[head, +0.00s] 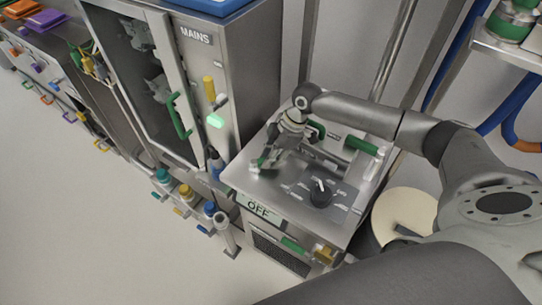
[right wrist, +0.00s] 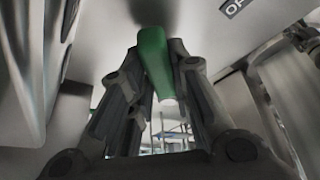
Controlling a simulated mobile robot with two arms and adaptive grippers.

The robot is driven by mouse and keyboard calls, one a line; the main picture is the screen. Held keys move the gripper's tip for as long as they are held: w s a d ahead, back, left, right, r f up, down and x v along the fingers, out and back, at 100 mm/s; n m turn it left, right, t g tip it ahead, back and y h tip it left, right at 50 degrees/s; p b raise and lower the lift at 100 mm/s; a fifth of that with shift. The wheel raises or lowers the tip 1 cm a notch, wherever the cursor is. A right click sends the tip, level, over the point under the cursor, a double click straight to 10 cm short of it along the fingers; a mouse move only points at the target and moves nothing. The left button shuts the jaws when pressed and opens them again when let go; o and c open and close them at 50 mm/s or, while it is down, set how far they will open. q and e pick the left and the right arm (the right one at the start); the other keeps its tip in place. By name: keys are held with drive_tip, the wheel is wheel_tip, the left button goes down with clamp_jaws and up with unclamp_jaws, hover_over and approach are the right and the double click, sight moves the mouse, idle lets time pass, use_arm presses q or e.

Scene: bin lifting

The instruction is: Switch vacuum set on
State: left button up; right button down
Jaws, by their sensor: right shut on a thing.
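The vacuum set appears to be the steel cabinet (head: 245,184) in the middle of the head view. Its front label (head: 260,210) reads OFF. A black rotary knob (head: 321,193) with a white pointer sits on a dark plate on its top. My right gripper (head: 268,160) is over the left part of the top, shut on a green handle (head: 261,162). In the right wrist view the green handle (right wrist: 154,62) lies between the two fingers, with its pale lower end showing. The handle's mounting is partly hidden. My left gripper is out of view.
A MAINS cabinet (head: 197,36) with a glass door, yellow lever and green light stands left of the set. Other green handles (head: 362,146) are at the set's back right. Coloured valves (head: 186,192) sit low between the cabinets. The floor at left is clear.

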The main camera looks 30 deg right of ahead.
drive_tip(key=c, duration=1.3)
unclamp_jaws()
drive_tip(key=v, duration=1.2)
drive_tip(key=shift+d, duration=0.1)
